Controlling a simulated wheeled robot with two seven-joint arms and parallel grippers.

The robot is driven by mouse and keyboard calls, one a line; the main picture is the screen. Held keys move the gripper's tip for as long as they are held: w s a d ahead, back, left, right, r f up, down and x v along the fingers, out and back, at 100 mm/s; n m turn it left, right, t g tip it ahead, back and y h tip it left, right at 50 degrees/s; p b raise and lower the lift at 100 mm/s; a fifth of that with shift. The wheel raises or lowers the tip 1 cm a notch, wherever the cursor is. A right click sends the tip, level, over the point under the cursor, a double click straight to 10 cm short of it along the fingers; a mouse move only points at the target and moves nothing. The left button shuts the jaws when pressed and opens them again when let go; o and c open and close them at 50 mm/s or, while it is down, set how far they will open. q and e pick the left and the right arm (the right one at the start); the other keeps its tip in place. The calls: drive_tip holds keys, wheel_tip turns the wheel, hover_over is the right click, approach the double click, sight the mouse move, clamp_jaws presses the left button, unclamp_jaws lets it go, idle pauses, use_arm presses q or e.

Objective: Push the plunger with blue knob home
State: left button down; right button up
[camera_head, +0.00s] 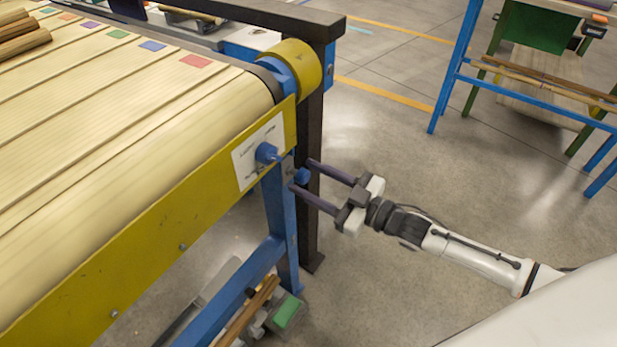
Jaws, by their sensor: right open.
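A blue knob (301,176) shows between the fingertips of my right gripper (300,174), just off the yellow side rail's end. My right gripper is open, with its two dark fingers pointing left toward the rail. I cannot tell whether either finger touches the knob. Another blue piece (267,153) sits on a white label plate (247,160) on the rail, a little up and left of the fingertips. The link between the two blue parts is too small to make out. My left gripper is not in view.
A slatted wooden conveyor (120,150) with coloured squares fills the left. A blue leg (281,220) and a dark post (309,220) stand close to the fingertips. Below lies a clutter with a green block (287,311).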

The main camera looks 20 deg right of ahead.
drive_tip(key=p+v, duration=0.1)
drive_tip(key=v, duration=0.9)
drive_tip(key=shift+w, duration=0.1)
drive_tip(key=s+a+f+m+g+h+p, duration=0.2)
drive_tip(key=s+a+f, duration=0.3)
drive_tip(key=s, duration=0.3)
drive_tip(key=s+a+f+m+g+h+p, duration=0.3)
drive_tip(key=s+a+f+m+g+h, duration=0.1)
drive_tip(key=s, duration=0.4)
wheel_tip(320, 180, down, 3)
drive_tip(key=shift+a+r+m+h, duration=0.15)
drive_tip(key=shift+a+m+h, duration=0.45)
drive_tip(key=shift+a+m, duration=0.1)
